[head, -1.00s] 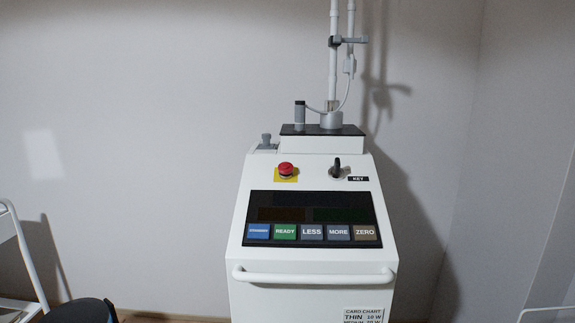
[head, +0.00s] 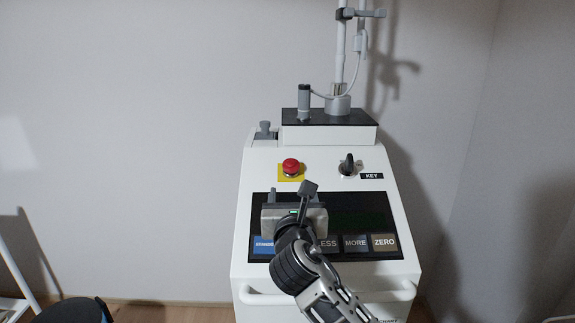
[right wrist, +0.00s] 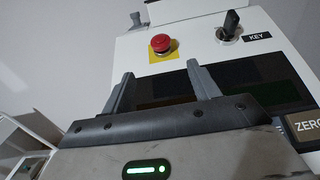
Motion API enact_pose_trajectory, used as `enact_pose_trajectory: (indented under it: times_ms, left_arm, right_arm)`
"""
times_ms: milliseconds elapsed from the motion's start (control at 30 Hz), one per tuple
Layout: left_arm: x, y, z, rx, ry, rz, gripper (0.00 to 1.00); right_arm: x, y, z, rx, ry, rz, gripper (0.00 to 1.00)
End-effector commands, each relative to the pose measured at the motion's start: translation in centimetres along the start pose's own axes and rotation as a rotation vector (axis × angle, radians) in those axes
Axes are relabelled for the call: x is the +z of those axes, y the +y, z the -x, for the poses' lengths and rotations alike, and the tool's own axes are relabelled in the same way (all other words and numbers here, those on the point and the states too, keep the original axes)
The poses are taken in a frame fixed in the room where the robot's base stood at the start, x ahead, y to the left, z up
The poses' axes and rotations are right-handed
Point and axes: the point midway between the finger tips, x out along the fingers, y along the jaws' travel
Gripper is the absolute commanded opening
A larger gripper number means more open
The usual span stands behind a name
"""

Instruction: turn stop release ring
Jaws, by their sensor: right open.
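The red stop button (head: 291,166) sits on a yellow square plate on the sloped top of the white console. It also shows in the right wrist view (right wrist: 161,43), just beyond my fingers. I cannot make out a separate ring around it. My right gripper (head: 290,193) is in front of the dark display panel, short of the button and apart from it. In the right wrist view my right gripper (right wrist: 160,70) is open, its two fingers spread with nothing between them and the button lying roughly between their lines. My left gripper is not in view.
A black key switch (head: 349,164) stands right of the button, with a KEY label. The panel (head: 395,218) has several labelled buttons, partly hidden by my right arm. A raised block (head: 330,136) with a post stands behind. A handle bar (head: 400,291) crosses the console's front.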

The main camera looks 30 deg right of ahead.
Motion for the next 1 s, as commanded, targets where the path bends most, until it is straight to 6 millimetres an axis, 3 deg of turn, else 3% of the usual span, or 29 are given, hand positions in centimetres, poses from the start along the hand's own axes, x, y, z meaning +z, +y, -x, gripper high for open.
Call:
enact_pose_trajectory:
  times_ms: [133,500,700,1000]
  left_arm:
    - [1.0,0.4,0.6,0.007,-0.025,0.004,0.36]
    - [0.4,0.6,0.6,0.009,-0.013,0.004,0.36]
    - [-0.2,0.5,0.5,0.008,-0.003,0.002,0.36]
    - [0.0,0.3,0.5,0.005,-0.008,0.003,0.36]
  right_arm:
    - [0.2,-0.1,-3.3,-0.003,0.0,-0.002,0.61]
    - [0.1,0.0,-11.0,-0.001,0.001,-0.006,0.61]
    - [0.1,0.0,-13.2,0.0,0.001,-0.006,0.61]
    - [0.0,0.0,-13.8,0.001,0.001,-0.006,0.61]
